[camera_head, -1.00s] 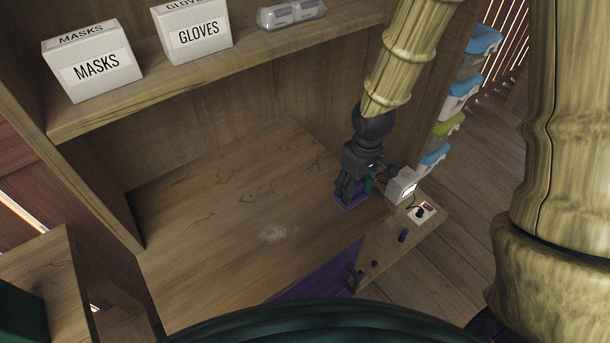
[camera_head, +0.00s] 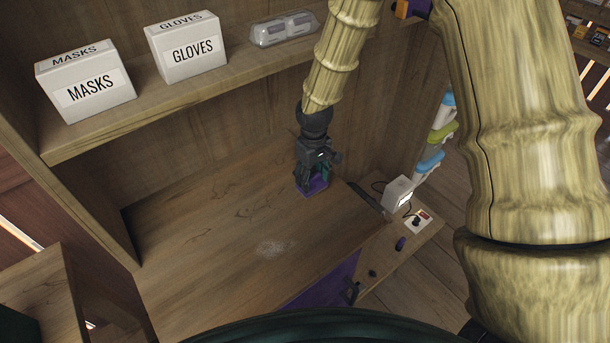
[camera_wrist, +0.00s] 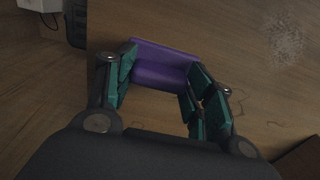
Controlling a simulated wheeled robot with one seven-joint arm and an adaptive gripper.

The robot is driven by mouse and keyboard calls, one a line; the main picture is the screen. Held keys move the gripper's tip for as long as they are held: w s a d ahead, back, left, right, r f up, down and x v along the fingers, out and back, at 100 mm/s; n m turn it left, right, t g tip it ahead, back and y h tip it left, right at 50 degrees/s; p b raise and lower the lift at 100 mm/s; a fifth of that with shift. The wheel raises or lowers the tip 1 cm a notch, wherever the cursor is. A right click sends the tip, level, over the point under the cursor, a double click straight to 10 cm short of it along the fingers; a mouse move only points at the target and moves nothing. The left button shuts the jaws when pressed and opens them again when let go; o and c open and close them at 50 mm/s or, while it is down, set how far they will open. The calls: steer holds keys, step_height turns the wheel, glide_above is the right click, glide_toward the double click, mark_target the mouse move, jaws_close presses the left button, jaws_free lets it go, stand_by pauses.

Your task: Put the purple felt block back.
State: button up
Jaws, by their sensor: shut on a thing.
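The purple felt block (camera_head: 316,187) is at my gripper's fingertips, over the wooden work surface (camera_head: 215,225) near its back right part. My gripper (camera_head: 311,184) points down and is shut on the block. In the wrist view the purple block (camera_wrist: 163,66) sits between the two green-padded fingers of my gripper (camera_wrist: 160,82). I cannot tell whether the block touches the surface or hangs just above it.
A shelf above holds a MASKS box (camera_head: 88,88), a GLOVES box (camera_head: 188,52) and a clear case (camera_head: 284,29). A white device (camera_head: 398,192) and a switch plate (camera_head: 418,221) are at the right. A pale smudge (camera_head: 271,248) marks the otherwise clear surface.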

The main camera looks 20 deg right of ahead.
steer(key=shift+w+a+f+p, duration=0.15)
steer(key=shift+w+a, duration=0.2)
steer(key=shift+w, duration=0.35)
steer(key=shift+w+a+f+p, duration=0.15)
steer(key=shift+w+a, duration=0.2)
steer(key=shift+w, duration=0.3)
steer(key=shift+f+p, duration=0.7)
steer(key=shift+f, duration=0.9)
steer(key=shift+c, duration=0.3)
steer(key=o, duration=1)
steer(key=shift+r+b, duration=1.55)
steer(key=shift+r, duration=4.45)
